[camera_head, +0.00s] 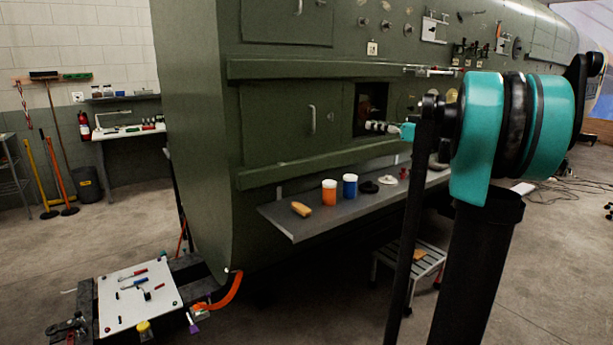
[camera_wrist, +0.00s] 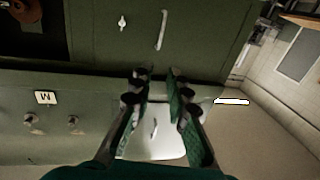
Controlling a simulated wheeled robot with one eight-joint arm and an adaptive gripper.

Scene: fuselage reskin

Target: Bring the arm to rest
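In the wrist view my gripper (camera_wrist: 157,73) has its two dark, green-sided fingers apart, with a gap between the tips and nothing seen gripped there. Behind the fingers is the green fuselage, with a door handle (camera_wrist: 162,30) beyond the tips. A pale panel (camera_wrist: 150,142) with a small handle-like shape shows between the lower parts of the fingers; I cannot tell how far behind them it is. In the head view my teal and black arm (camera_head: 482,135) fills the right side, bent in front of the fuselage.
The green fuselage (camera_head: 205,130) stands close, with a ledge, knobs and an opening (camera_head: 370,103). A grey shelf (camera_head: 295,222) below holds an orange jar (camera_head: 329,192), a blue jar (camera_head: 350,187) and small items. A white tool board (camera_head: 112,310) is at lower left. Floor is open at left.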

